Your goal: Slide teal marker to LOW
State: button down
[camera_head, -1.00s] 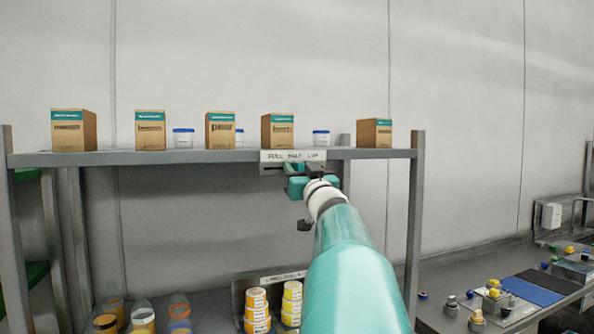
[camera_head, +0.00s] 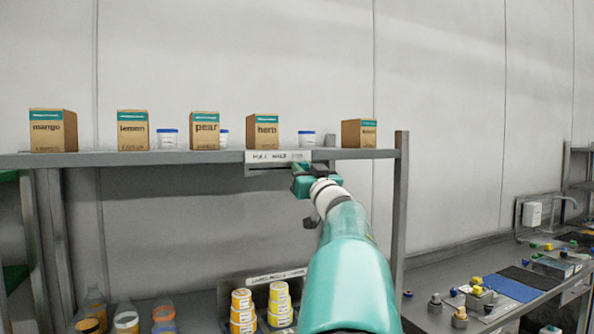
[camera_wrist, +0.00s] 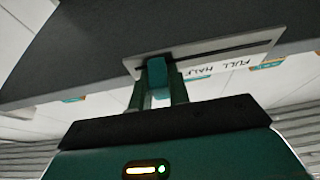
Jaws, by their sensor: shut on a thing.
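The teal marker (camera_wrist: 157,76) sits between the two fingers of my gripper (camera_wrist: 160,92) in the wrist view. It stands in the dark slot of a pale label plate (camera_wrist: 215,58), close to the slot's left end in that upside-down picture. FULL and HALF can be read on the plate; LOW is not readable there. In the head view the plate (camera_head: 265,157) hangs on the shelf's front edge, and my gripper (camera_head: 308,180) is at its right end, just below it. My gripper is shut on the marker. The marker cannot be told apart from my gripper in the head view.
Cartons and white tubs stand on the shelf (camera_head: 200,157) above the plate. A right shelf post (camera_head: 401,200) stands close to my arm. Yellow-labelled cans (camera_head: 243,310) and jars are below. A bench with small parts and a blue mat (camera_head: 510,287) lies at right.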

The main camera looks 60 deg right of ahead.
jog(key=shift+s+d, duration=0.1)
jog(key=shift+s, duration=0.1)
jog(key=c, duration=1.3)
grip_release()
jog(key=shift+d, duration=0.15)
jog(key=shift+w, duration=0.1)
jog(key=v, duration=1.4)
jog(key=shift+w, duration=0.1)
jog(key=shift+a, duration=0.2)
